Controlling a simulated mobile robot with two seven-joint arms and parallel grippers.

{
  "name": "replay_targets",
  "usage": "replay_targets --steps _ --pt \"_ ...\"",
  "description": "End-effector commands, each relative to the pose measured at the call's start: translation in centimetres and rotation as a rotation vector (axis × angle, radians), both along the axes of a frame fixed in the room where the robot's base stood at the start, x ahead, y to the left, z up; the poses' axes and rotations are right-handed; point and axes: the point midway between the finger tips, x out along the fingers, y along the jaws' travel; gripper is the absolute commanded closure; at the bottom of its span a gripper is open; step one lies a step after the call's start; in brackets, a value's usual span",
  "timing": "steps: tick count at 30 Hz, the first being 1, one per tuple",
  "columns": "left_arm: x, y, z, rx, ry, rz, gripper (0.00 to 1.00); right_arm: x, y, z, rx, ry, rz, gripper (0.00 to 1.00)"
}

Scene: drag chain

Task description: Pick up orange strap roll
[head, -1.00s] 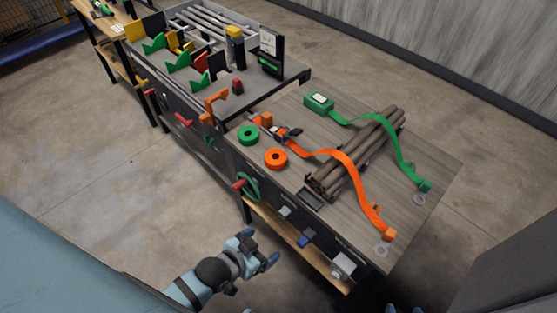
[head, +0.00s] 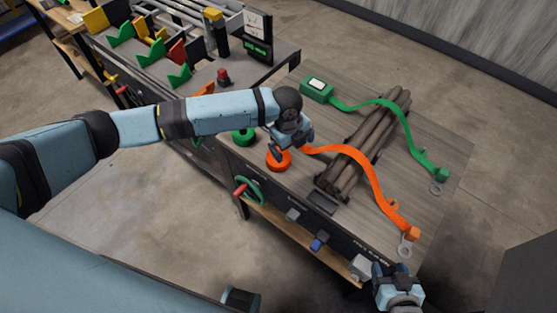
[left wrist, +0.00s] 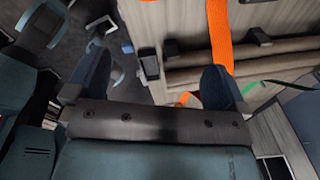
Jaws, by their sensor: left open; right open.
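The orange strap roll (head: 279,164) lies on the wooden tabletop near its left front edge in the head view. My left gripper (head: 285,145) is above and just behind it, pointing down and covering its upper edge; I cannot tell whether they touch. The left jaws are apart in the left wrist view (left wrist: 155,75), with nothing clearly held between them. A long orange strap (head: 365,172) runs right across the table and also shows in the left wrist view (left wrist: 219,32). My right gripper (head: 398,283) is open at the table's front right corner.
A green roll (head: 243,138) sits just left of the orange one, partly behind my arm. A bundle of brown logs (head: 365,143), a green box (head: 316,88) and a green strap (head: 410,115) lie on the table. A green handwheel (head: 249,190) sticks out in front.

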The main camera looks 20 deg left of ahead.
Motion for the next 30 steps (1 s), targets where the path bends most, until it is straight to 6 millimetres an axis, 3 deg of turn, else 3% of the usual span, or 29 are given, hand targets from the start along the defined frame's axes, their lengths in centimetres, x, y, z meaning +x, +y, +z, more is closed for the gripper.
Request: replay_targets --steps 3,8,19,30 --pt "1.6 2.5 1.3 0.088 0.021 -0.068 0.00 0.0 -0.1 -0.3 -0.002 0.000 0.000 0.43" --pt "2.2 3.8 1.4 0.133 0.041 -0.105 0.00 0.0 -0.2 -0.3 -0.003 0.000 0.001 0.43" --pt "2.2 3.8 -5.1 0.132 0.042 -0.106 0.00 0.0 -0.1 0.2 -0.002 0.000 0.000 0.43" --pt "1.8 4.0 -8.6 0.134 0.042 -0.107 0.00 0.0 0.0 1.0 0.000 0.000 0.000 0.43"
